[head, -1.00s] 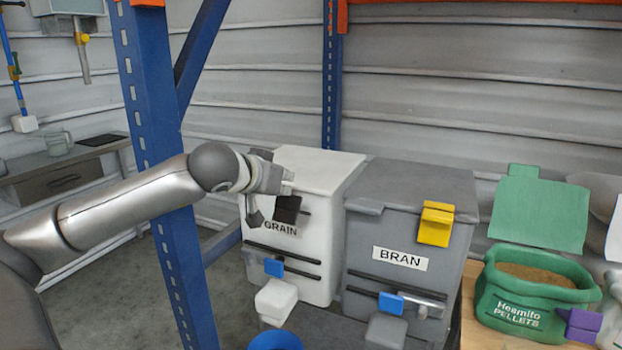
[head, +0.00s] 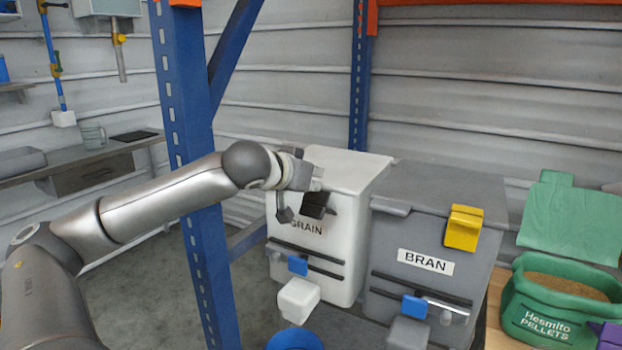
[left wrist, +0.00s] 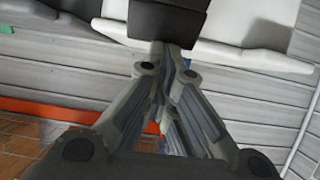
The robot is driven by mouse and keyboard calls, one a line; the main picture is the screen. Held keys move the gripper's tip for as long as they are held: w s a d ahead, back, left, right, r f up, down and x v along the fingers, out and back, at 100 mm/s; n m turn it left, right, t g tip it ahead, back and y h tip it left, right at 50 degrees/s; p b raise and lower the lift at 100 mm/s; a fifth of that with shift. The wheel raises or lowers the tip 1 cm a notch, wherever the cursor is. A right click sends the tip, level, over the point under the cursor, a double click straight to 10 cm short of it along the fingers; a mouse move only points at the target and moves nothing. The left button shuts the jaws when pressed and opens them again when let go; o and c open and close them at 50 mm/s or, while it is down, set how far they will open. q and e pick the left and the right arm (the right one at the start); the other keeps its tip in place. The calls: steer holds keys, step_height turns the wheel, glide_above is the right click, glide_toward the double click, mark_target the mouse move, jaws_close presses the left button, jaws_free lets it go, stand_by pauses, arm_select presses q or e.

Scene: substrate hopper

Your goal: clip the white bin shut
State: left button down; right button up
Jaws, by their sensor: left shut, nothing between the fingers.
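The white bin (head: 341,258), labelled GRAIN, stands upright with its white lid (head: 347,168) down on top. A black clip (head: 316,205) sits at the upper front of this bin, just above the label. My left gripper (head: 309,186) is at the front edge of the lid, right by the clip, and covers part of the edge. In the left wrist view the closed fingers (left wrist: 176,62) point at the black clip (left wrist: 168,20), with pale lid edges beside it. I cannot tell whether they touch it. My right gripper is out of view.
A grey bin (head: 386,266) labelled BRAN, with a yellow clip (head: 463,228), stands close on the right. A blue rack post (head: 190,200) rises behind my left arm. A green pellet sack (head: 550,325) is at the right. A blue round container (head: 295,340) is below.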

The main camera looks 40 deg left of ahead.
arm_select(q)
steer(key=shift+f, duration=0.7)
steer(key=shift+v, duration=0.9)
steer(key=r+v, duration=0.1)
steer(key=v, duration=0.9)
steer(key=shift+s+r, duration=0.1)
steer(key=shift+r, duration=0.05)
